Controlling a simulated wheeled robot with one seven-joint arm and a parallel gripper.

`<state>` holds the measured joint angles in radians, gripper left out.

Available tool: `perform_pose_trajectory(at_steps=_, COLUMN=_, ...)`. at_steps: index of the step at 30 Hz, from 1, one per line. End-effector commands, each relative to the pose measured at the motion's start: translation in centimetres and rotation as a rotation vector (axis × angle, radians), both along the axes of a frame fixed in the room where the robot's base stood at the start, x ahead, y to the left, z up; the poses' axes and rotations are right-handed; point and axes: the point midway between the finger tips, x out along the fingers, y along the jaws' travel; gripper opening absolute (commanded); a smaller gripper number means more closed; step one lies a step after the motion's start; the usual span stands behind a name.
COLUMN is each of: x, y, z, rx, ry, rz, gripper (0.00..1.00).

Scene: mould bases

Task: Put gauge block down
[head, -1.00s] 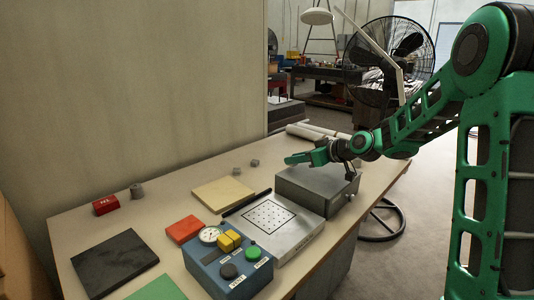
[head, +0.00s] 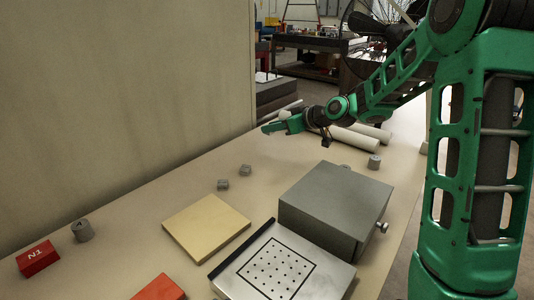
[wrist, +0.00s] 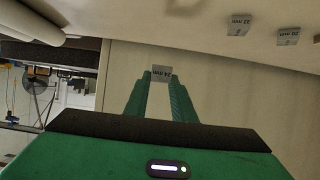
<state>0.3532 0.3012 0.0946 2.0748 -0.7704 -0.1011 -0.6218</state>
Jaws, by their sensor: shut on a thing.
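My gripper (head: 268,128) is stretched out over the far part of the table, pointing left, beyond the grey box. In the wrist view my gripper (wrist: 161,78) is shut on a small grey gauge block (wrist: 161,72) between its fingertips; its label seems to read 24 mm. The held block cannot be made out in the head view. Two similar grey blocks stand on the table, one marked 22 mm (wrist: 239,24) and one marked 20 mm (wrist: 288,36). In the head view these small blocks (head: 223,184) (head: 245,170) sit close together, nearer than my gripper.
A grey box (head: 335,205) stands at the right, with a dotted metal plate (head: 272,268) before it. A tan slab (head: 206,226), red blocks (head: 38,257) and a grey cylinder (head: 82,230) lie to the left. Pale rolls (head: 355,138) lie behind. The wall bounds the left side.

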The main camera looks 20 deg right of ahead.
Motion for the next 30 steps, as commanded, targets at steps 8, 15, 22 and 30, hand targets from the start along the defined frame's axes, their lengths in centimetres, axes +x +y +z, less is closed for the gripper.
perform_pose_trajectory(at_steps=8, x=0.0, y=-0.3, z=-4.5, rx=0.003, ry=0.005, rz=-0.004, gripper=0.00)
perform_pose_trajectory(at_steps=15, x=0.0, y=-0.7, z=-6.5, rx=0.002, ry=0.003, rz=-0.007, gripper=0.00)
perform_pose_trajectory(at_steps=22, x=0.0, y=-0.9, z=-9.2, rx=0.002, ry=0.004, rz=-0.010, gripper=0.00)
perform_pose_trajectory(at_steps=30, x=0.0, y=-0.9, z=-9.8, rx=0.000, ry=0.000, rz=-0.010, gripper=0.00)
